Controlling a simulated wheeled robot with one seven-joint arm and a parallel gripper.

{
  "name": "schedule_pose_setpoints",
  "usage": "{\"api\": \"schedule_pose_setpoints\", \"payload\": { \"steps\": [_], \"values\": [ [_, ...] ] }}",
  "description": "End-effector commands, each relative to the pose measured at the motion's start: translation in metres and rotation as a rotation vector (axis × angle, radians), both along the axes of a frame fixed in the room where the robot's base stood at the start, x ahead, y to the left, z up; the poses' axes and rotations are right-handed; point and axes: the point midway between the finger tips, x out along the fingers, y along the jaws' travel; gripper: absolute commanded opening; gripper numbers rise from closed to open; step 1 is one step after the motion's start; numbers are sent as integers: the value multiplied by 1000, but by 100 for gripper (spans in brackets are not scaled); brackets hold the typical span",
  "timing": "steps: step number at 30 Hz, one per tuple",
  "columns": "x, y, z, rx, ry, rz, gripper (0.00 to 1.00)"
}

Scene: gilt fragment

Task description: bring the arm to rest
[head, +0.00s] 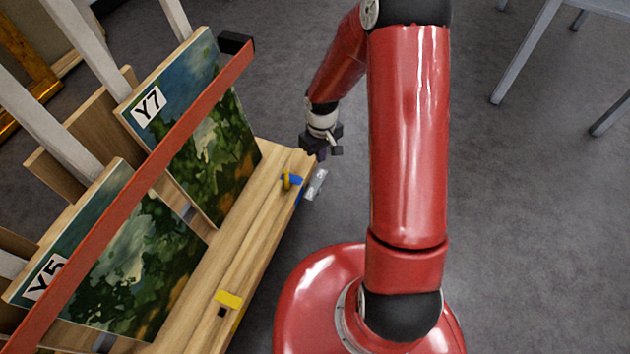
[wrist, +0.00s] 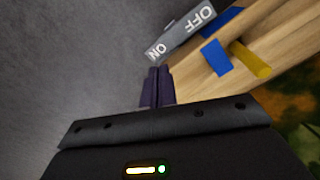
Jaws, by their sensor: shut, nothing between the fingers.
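My red arm (head: 408,140) reaches from my base up and over toward the far end of a wooden ledge. My gripper (head: 320,155) is just off the far end of that ledge, above or beside its edge. In the wrist view its dark fingers (wrist: 156,86) are together, with nothing between them. The fingertips are close to a grey plate (wrist: 182,32) marked ON and OFF; I cannot tell whether they touch it. The plate also shows in the head view (head: 315,185), at the ledge's outer edge.
Paintings labelled Y7 (head: 205,130) and Y5 (head: 130,265) stand behind a red bar (head: 160,165). Grey table legs (head: 525,50) are at upper right. Floor between is clear.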

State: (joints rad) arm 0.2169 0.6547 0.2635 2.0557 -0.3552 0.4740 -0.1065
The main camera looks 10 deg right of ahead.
Motion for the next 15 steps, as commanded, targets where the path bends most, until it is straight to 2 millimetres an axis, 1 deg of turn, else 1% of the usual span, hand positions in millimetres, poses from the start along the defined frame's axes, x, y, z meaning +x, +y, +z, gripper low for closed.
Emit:
{"api": "schedule_pose_setpoints", "payload": {
  "steps": [12,14,15],
  "values": [
    [0,0,-1,0,0,0,0],
    [0,0,4,-3,-5,-2,0],
    [0,-1,11,-8,-10,-5,0]
  ]
}}
